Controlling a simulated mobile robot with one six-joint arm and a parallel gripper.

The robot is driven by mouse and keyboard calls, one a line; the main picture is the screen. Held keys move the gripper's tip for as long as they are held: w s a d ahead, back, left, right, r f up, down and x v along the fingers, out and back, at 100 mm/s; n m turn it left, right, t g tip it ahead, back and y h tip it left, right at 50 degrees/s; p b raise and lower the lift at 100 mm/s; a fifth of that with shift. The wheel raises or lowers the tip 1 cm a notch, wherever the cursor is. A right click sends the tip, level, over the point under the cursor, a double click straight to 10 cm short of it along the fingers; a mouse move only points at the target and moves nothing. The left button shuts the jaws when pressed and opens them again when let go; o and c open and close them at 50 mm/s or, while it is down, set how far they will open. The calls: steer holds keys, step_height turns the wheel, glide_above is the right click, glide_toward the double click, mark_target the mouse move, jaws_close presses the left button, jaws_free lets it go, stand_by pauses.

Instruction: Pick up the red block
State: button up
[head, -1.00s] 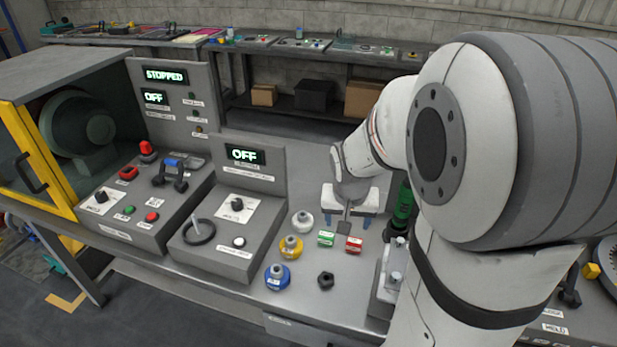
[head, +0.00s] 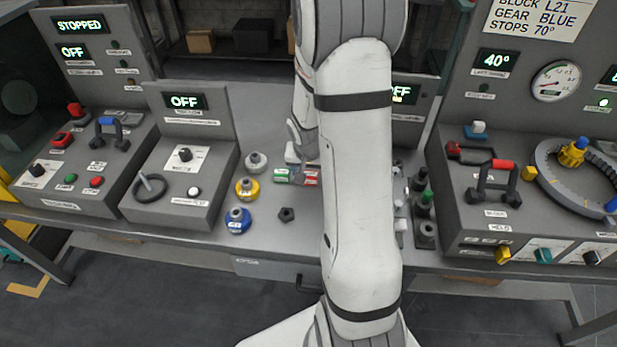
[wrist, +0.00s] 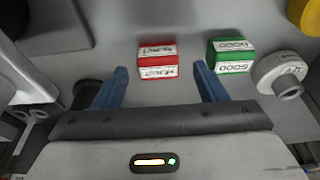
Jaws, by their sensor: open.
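The red block (wrist: 157,60) stands on the grey bench top with a white label reading REJECT. It lies just beyond my open fingertips in the wrist view, roughly between their lines. The green block (wrist: 231,56), labelled GOOD, stands to its right, a short gap away. My gripper (wrist: 159,78) has two blue fingers spread apart with nothing between them. In the head view the red block (head: 311,178) shows beside the green block (head: 281,175), partly hidden by my arm. My fingertips are hidden there.
White, yellow (head: 247,188) and blue (head: 238,220) round weights stand left of the blocks, with a black nut (head: 286,214) in front. A control box reading OFF (head: 185,101) is further left. A green-topped post (head: 424,197) and a panel with a gauge (head: 555,81) stand right.

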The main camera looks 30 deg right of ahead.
steer(key=shift+w+f, duration=0.1)
steer(key=shift+f, duration=0.3)
steer(key=c, duration=1.1)
